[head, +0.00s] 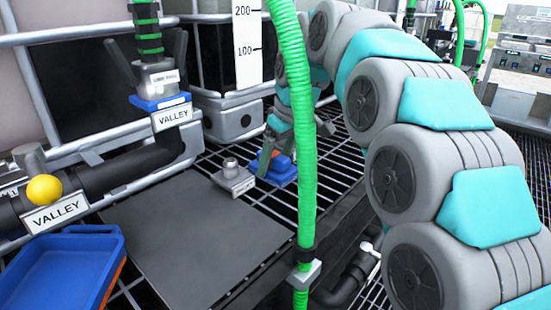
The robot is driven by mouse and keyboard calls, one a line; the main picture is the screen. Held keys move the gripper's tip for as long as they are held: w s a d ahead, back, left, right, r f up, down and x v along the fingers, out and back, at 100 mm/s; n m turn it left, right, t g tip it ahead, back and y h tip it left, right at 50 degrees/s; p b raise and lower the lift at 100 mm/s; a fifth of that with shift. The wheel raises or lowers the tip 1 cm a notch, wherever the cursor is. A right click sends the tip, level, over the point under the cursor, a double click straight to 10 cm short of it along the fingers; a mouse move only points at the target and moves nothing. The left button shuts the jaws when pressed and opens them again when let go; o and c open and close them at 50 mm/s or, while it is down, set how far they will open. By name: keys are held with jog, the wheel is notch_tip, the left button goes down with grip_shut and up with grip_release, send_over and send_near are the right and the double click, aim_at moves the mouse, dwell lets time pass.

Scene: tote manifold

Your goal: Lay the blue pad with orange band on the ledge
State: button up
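The pad is small in view and partly hidden by my gripper and a green hose. I cannot tell whether it rests on the grating or is held just above it. My gripper (267,155) is down at the pad, with one grey finger showing at its left side. The other finger is hidden, so its opening does not show.
A small grey metal block (234,181) stands at the plate's far edge. A green hose (298,120) hangs in front of my arm. A blue tray (60,275) is at lower left. Black pipes with VALLEY labels (57,213) run along the left. Most of the plate is bare.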

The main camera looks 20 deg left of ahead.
jog(key=shift+o, duration=1.2)
jog(key=shift+r, duration=0.1)
jog(key=p+v, duration=0.1)
jog(key=v, duration=1)
jog(key=shift+a+p, duration=0.1)
jog(key=shift+p, duration=0.25)
jog(key=shift+s+r+p, duration=0.15)
jog(key=shift+r+p, duration=0.4)
jog(key=shift+r, duration=0.05)
jog(key=shift+d, duration=0.25)
